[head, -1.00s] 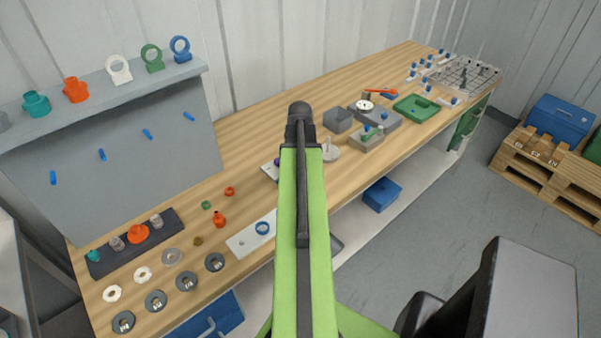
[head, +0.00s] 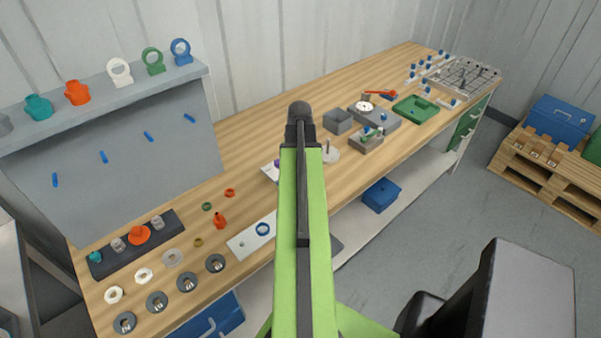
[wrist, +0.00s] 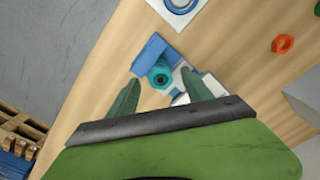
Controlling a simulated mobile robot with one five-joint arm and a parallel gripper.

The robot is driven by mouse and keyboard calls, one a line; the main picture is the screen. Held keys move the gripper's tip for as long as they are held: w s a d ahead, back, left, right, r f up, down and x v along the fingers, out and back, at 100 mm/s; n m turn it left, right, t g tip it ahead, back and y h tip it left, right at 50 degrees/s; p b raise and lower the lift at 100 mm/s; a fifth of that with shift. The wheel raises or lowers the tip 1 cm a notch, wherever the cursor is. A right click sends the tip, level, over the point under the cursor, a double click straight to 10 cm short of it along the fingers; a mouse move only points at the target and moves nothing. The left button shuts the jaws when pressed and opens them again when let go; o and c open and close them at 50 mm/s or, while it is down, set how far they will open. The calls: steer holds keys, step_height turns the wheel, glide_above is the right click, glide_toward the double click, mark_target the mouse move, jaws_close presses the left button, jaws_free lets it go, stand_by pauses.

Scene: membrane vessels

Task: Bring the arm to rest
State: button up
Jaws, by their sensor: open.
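My arm (head: 303,230) runs up the middle of the head view as a green beam and hides my gripper there. In the wrist view my gripper (wrist: 159,80) is open, with its two green fingers spread apart. A teal fitting with a round dark opening (wrist: 161,75) shows between the fingertips, with visible gaps on both sides. It appears at a blue block (wrist: 149,53), with white parts beside it. Whether the fingers are level with the fitting or above it I cannot tell. Nothing is seen gripped.
The wooden bench (head: 245,145) carries rings, fittings, a white plate (head: 252,238), grey blocks and a green tray (head: 415,108). A grey rack (head: 130,165) with rings on top stands at the left. A pallet (head: 550,175) stands on the floor at the right.

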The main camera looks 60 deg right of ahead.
step_height(320, 180, up, 4)
steer(key=p, duration=0.3)
steer(key=shift+f, duration=0.2)
steer(key=shift+w+a, duration=0.15)
steer(key=shift+w, duration=0.1)
steer(key=w+a+f+n+b, duration=0.15)
steer(key=w+a+n, duration=0.45)
steer(key=w+a, duration=1.6)
steer(key=a+n, duration=0.4)
steer(key=a, duration=2.3)
steer(key=shift+s+a+f+n+b, duration=0.15)
steer(key=shift+s+a+n+b, duration=0.15)
steer(key=shift+s+n+b, duration=0.1)
